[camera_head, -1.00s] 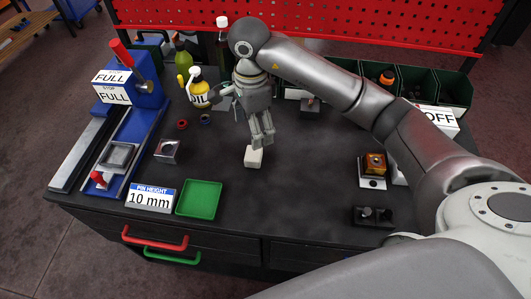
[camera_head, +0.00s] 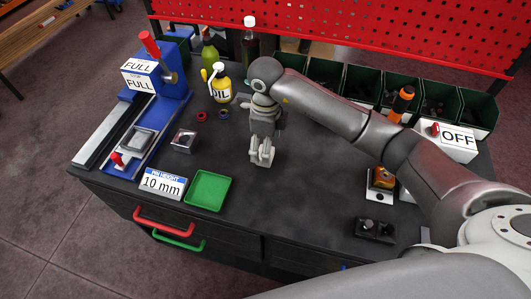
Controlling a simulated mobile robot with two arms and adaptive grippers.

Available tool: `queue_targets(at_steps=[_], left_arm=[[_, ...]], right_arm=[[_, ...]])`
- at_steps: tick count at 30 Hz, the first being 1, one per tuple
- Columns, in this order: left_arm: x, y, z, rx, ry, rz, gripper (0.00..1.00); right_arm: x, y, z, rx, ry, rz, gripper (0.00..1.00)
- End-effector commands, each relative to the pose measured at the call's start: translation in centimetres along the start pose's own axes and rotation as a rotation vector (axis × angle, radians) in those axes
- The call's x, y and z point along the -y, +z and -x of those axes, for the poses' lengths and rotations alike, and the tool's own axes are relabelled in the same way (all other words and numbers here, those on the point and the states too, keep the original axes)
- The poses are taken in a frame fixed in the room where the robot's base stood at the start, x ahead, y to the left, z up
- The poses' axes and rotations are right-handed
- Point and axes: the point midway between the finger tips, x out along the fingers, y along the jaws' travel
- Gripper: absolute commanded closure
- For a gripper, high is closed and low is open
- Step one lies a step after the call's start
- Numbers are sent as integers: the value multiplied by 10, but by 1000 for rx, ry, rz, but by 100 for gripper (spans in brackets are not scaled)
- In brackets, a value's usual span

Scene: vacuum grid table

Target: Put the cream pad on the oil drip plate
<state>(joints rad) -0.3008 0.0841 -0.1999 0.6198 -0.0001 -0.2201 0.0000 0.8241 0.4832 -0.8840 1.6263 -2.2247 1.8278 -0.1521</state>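My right gripper (camera_head: 261,158) points down at the middle of the table, its fingers low by the tabletop. The small cream pad (camera_head: 262,151) shows as a pale patch between and beside the fingers, largely hidden by them. I cannot tell whether the fingers are shut on it. A small square silvery plate (camera_head: 184,140) lies left of the gripper; I cannot tell if it is the oil drip plate. My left gripper is not in view.
A green tray (camera_head: 208,190) and a "10 mm" sign (camera_head: 163,184) are at front left. A blue lever press (camera_head: 155,100) stands at left. Red and blue rings (camera_head: 201,116) lie near the oil bottle. Green bins (camera_head: 361,84) line the back. The table's front middle is clear.

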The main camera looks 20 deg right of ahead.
Motion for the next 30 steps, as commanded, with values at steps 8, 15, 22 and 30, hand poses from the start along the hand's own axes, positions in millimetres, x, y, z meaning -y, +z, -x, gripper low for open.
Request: queue_targets(at_steps=[8,15,22,30], left_arm=[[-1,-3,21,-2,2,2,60],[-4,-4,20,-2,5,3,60],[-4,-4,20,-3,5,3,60],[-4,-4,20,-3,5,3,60]], right_arm=[[0,1,-37,-2,2,0,25],[0,1,-44,-1,-1,3,25],[0,1,-44,-1,-1,3,47],[0,2,-44,-1,-1,2,74]])
